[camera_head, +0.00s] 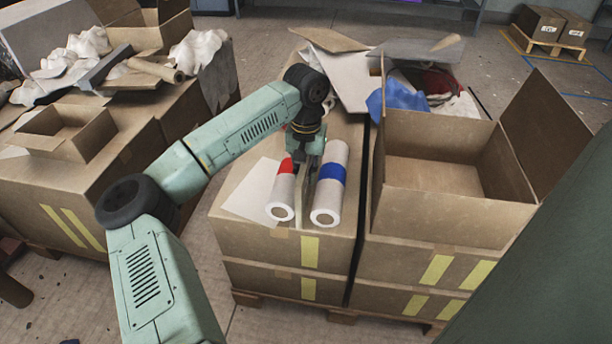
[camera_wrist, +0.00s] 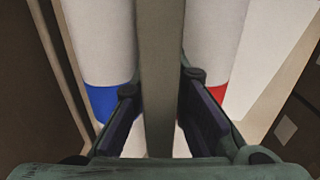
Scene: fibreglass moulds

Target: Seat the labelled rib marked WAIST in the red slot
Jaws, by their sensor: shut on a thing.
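A thin, flat grey-tan rib (camera_wrist: 161,60) stands between the fingers of my gripper (camera_wrist: 160,82) in the wrist view, which is shut on it. In the head view my gripper (camera_head: 308,160) points down between two white rolls, and the rib (camera_head: 305,196) shows as a narrow strip there. One roll has a red band (camera_head: 287,166), the other a blue band (camera_head: 331,175). No WAIST lettering is readable on the rib. No slot is clearly seen; the red shown is the band. Whether the rib touches either roll or the box top cannot be told.
The rolls lie on a closed cardboard box (camera_head: 265,243), beside a white sheet (camera_head: 252,192). An open carton (camera_head: 440,208) with raised flaps stands close on the right. White crumpled material and a small open carton (camera_head: 62,138) are at left.

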